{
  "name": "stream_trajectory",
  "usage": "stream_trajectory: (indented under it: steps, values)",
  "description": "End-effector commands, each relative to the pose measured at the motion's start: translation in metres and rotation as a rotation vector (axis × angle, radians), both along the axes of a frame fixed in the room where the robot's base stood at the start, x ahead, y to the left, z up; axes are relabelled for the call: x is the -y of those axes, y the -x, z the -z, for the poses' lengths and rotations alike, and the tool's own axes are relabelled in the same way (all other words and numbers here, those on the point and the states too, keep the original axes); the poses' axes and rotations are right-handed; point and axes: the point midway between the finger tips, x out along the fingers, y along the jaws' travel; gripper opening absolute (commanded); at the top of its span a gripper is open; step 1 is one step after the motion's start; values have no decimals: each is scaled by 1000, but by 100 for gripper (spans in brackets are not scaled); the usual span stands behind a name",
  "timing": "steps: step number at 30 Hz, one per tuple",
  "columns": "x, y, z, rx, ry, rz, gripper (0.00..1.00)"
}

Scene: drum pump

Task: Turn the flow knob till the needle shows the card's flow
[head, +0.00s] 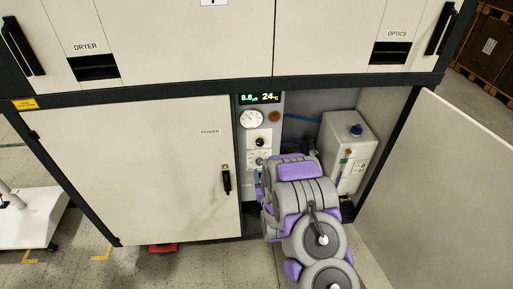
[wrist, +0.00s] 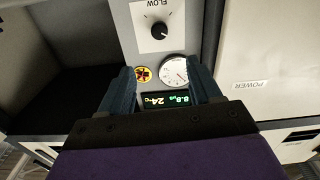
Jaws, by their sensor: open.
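The flow knob (wrist: 159,30) is a black round knob on a white plate marked FLOW, upside down in the wrist view. It also shows in the head view (head: 260,142) on the narrow grey panel. The white round gauge (wrist: 173,70) with a thin needle sits by the knob, and shows in the head view too (head: 252,119); its numbers are too small to read. My gripper (wrist: 161,67) is open and empty, its fingers apart, with the knob beyond the tips. In the head view my arm hides it. I cannot make out the card's flow value.
A lit display (head: 260,98) reads about 8.8 and 24°C. A red-and-yellow button (wrist: 143,74) sits beside the gauge. A white tank (head: 345,150) with a blue cap stands in the open bay. The cabinet door (head: 450,180) is swung open at right; the POWER door (head: 140,170) is shut.

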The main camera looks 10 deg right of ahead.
Motion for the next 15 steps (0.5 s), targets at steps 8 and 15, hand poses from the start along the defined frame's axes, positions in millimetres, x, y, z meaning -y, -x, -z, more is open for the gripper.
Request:
stream_trajectory:
  steps: [8, 15]
  values:
    - [0, -45, -1, 4, 1, 0, 63]
    - [1, -80, 1, 0, 1, 0, 63]
